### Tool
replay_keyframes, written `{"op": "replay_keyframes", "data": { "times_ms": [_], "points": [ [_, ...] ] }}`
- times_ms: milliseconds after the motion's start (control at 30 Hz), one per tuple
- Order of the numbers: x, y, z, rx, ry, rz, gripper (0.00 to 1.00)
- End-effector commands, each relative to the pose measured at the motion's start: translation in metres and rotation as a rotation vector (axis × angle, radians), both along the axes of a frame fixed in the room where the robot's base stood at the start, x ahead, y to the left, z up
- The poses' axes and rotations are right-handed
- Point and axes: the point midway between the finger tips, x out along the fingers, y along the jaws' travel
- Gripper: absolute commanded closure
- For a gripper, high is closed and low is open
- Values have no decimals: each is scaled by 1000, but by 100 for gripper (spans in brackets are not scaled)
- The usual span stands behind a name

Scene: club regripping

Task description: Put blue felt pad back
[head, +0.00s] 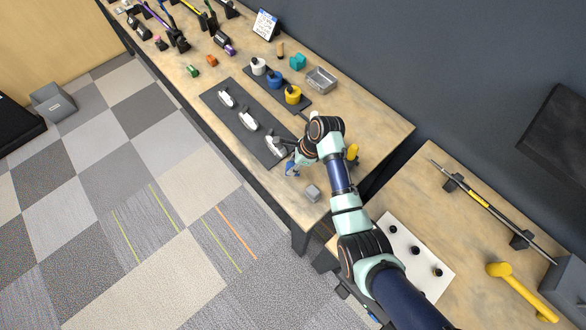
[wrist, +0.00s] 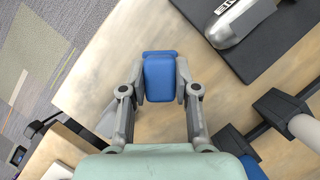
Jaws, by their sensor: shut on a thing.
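The blue felt pad (wrist: 160,78) is a small blue block. In the wrist view it sits between the two fingertips of my gripper (wrist: 159,88), which is shut on it. In the head view my gripper (head: 291,168) is near the front edge of the wooden bench (head: 323,172), with a bit of blue showing at its tip. Whether the pad touches the bench or hangs above it cannot be told.
A black mat (head: 238,121) with several grey-white clamps lies left of my gripper. A grey block (head: 313,192) is on the bench to the right. Bare wood lies around the grey block.

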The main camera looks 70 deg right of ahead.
Motion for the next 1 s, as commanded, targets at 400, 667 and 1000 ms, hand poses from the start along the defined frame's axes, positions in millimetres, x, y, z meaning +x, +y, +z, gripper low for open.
{"op": "replay_keyframes", "data": {
  "times_ms": [400, 667, 1000],
  "points": [
    [0, 0, -30, 1, 0, 0, 100],
    [0, 0, -32, 1, 0, 0, 45],
    [-1, 0, -26, -1, 0, 0, 45]
  ]
}}
